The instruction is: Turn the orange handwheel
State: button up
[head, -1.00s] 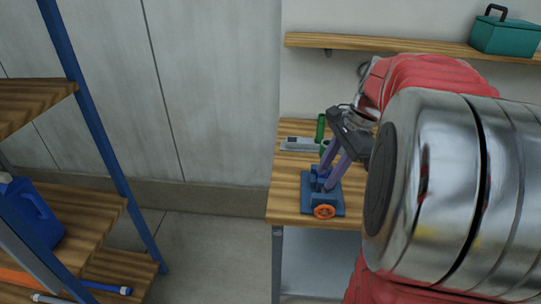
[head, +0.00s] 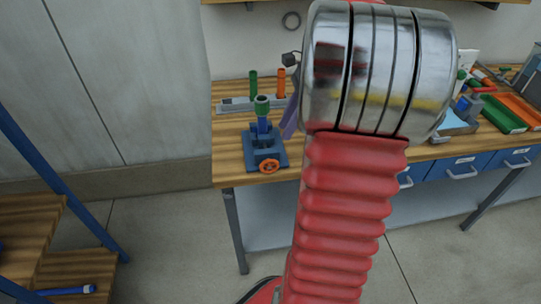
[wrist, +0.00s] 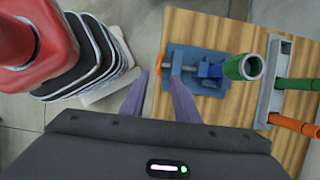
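The orange handwheel (head: 268,166) is on the front of a blue vise (head: 264,146) on the wooden bench. The vise holds an upright piece with a green top (head: 262,104), also seen in the wrist view (wrist: 243,67). My gripper (wrist: 159,75) is open, its two purple fingers apart. In the wrist view the handwheel (wrist: 158,84) shows edge-on as a thin orange strip between the fingers, which do not seem to touch it. In the head view one finger shows to the right of the vise, above the handwheel; my arm hides the rest.
A grey rack (head: 236,104) with a green and an orange handle stands behind the vise. Other tools and blue drawers (head: 453,168) are at the right. A shelf (head: 35,205) stands at the left. The bench's front left is clear.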

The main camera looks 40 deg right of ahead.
aim_at(271, 159)
jog(key=x, duration=1.2)
jog(key=shift+a+f, duration=0.1)
jog(key=shift+c, duration=0.4)
grip_shut()
